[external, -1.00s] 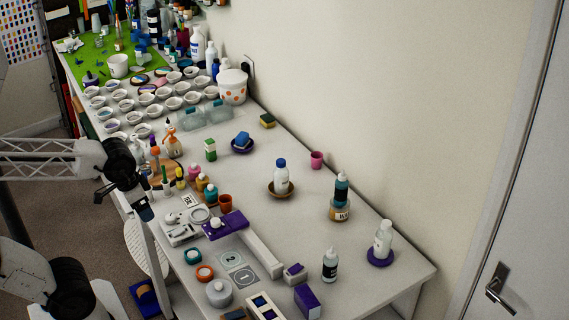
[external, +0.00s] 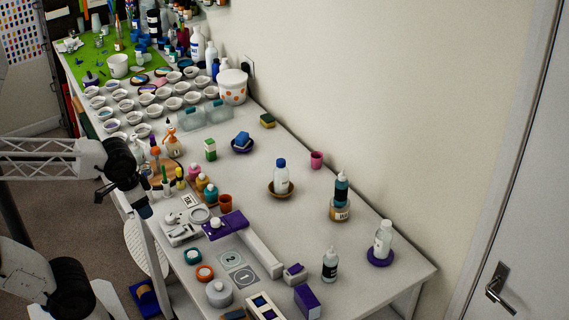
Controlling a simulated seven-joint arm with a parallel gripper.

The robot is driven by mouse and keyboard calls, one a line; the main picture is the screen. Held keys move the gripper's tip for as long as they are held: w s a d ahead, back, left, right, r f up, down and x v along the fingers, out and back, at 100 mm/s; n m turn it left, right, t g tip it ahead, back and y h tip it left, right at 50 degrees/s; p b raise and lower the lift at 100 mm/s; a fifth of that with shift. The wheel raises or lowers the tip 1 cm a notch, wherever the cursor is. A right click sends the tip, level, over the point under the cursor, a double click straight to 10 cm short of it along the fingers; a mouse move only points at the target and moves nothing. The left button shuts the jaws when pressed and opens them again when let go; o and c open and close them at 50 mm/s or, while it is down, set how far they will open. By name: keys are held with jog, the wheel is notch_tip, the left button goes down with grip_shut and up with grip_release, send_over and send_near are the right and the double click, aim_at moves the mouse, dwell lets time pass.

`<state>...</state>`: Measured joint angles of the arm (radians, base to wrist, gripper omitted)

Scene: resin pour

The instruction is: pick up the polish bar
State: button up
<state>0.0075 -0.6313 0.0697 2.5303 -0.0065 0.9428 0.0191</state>
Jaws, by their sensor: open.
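My gripper (external: 126,200) is at the left, beside the table's near left edge, well away from the blocks. Its jaws are open with nothing seen between them. I cannot tell for certain which thing is the polish bar.
Small jars and bottles (external: 205,187) stand on the table nearest my gripper. A white bottle (external: 281,178) in a brown dish stands mid-table. A dark bottle (external: 341,188), a clear bottle (external: 330,265) and a white bottle (external: 383,240) are to the right. Several cups (external: 172,103) fill the back.

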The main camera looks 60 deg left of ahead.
jog(key=w+a+f+m+g+y, duration=0.25)
jog(key=w+a+m+y, duration=0.2)
jog(key=w+a, duration=0.65)
jog(key=m+y, duration=0.9)
jog(key=m, duration=0.4)
send_near(213, 152)
jog(key=x, duration=0.4)
jog(key=shift+w+r+g, duration=0.1)
jog(key=shift+g, duration=0.15)
jog(key=shift+x, duration=1.25)
jog(key=shift+a, duration=0.1)
jog(key=shift+x, duration=2.5)
